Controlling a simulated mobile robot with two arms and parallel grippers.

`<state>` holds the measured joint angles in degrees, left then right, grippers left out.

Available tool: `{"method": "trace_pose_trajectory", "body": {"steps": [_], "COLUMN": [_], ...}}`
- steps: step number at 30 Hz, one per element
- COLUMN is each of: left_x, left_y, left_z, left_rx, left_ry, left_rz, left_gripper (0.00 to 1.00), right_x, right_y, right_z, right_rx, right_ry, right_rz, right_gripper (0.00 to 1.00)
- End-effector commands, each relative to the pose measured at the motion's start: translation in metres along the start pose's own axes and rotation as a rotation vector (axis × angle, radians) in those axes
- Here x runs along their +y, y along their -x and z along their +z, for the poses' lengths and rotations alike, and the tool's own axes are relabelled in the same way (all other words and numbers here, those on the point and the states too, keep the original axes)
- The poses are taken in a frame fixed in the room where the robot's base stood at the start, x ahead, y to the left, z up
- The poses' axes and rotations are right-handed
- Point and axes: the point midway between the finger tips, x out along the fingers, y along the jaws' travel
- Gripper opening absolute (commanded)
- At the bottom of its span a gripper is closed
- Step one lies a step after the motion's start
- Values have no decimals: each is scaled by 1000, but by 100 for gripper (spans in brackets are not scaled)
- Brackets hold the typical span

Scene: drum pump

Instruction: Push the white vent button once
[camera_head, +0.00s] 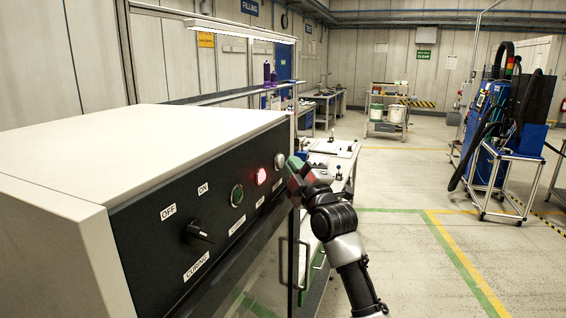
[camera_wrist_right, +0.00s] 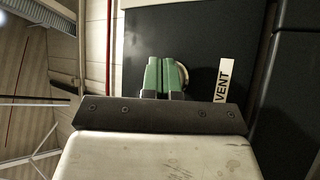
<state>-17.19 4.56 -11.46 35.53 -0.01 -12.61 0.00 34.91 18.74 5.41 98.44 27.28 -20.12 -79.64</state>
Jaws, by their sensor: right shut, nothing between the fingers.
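The white vent button (camera_head: 280,161) is at the right end of the black control panel (camera_head: 150,240) in the head view. My right gripper (camera_head: 291,170) is just right of it, close to the panel face. In the right wrist view the green fingers of my right gripper (camera_wrist_right: 166,72) are shut with nothing between them. They point at the panel and hide most of the round vent button (camera_wrist_right: 185,74), whose rim shows at their right. The VENT label (camera_wrist_right: 224,80) is to the right. I cannot tell whether the fingertips touch the button. My left gripper is not in view.
Left along the panel are a lit red button (camera_head: 262,176), a green-ringed button (camera_head: 237,196) and a black OFF/ON knob (camera_head: 198,234) labelled CURING. A door handle (camera_head: 293,262) is below the panel. A blue machine (camera_head: 487,140) stands at right. Open floor lies between.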

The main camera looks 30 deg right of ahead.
Motion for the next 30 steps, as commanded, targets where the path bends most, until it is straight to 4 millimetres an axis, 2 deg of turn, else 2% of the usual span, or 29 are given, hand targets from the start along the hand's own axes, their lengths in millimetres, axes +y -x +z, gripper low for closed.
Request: {"method": "trace_pose_trajectory", "body": {"steps": [22,30], "left_x": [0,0], "left_y": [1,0], "left_z": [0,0], "left_rx": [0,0], "left_ry": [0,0], "left_rz": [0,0], "left_gripper": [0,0], "right_x": [-3,1], "right_y": [-4,2], "right_z": [-4,1], "right_rx": [1,1], "right_ry": [-1,2], "right_rz": [0,1], "right_gripper": [0,0]}}
